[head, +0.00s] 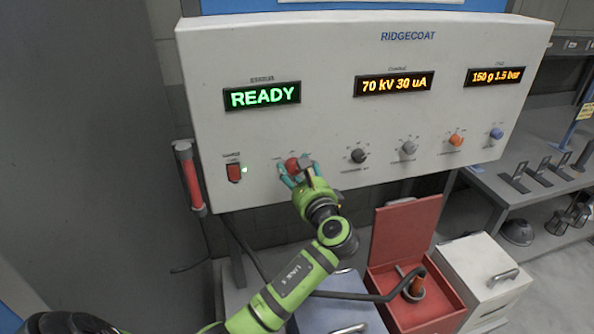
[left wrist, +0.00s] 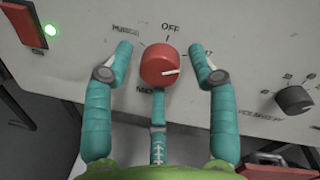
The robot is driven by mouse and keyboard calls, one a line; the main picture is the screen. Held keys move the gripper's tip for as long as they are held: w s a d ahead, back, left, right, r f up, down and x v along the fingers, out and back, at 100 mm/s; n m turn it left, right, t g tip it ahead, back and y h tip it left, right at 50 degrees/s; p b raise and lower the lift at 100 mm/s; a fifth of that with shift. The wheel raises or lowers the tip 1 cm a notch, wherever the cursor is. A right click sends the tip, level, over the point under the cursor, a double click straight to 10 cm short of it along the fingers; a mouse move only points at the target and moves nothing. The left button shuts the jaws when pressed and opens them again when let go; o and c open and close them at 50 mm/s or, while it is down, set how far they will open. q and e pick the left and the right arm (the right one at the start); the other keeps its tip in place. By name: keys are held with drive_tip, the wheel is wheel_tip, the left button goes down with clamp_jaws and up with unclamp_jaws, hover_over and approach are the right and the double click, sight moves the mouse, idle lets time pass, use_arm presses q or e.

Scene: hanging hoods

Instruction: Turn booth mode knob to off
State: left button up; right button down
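The booth mode knob (head: 292,165) is a round red knob on the lower left of the light grey control panel. In the left wrist view the red knob (left wrist: 161,66) shows a white pointer line aimed to the right. OFF is printed above it, PURGE at its upper left, and a partly hidden label at its right. My left gripper (head: 297,171) is in front of the panel at the knob. In the left wrist view its teal fingers (left wrist: 161,52) stand apart, one on each side of the knob, with visible gaps. A third finger is below it. My right gripper is out of view.
A red rocker switch (head: 234,172) with a lit green light is left of the knob. A black knob (head: 358,156) is to the right, with grey, orange and blue knobs beyond. The display (head: 262,96) reads READY. An open red box (head: 405,235) stands below.

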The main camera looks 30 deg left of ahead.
use_arm(q)
drive_tip(key=c, duration=0.7)
drive_tip(key=shift+n, duration=0.3)
drive_tip(key=shift+c, duration=0.2)
drive_tip(key=shift+n+b, duration=0.9)
drive_tip(key=shift+n, duration=0.3)
drive_tip(key=n+b, duration=0.2)
drive_tip(key=n, duration=0.1)
drive_tip(key=n+b, duration=0.2)
drive_tip(key=n, duration=0.2)
drive_tip(key=shift+h, duration=0.4)
drive_tip(key=shift+r+n+b, duration=0.1)
drive_tip(key=shift+n+b, duration=0.5)
drive_tip(key=shift+n, duration=0.1)
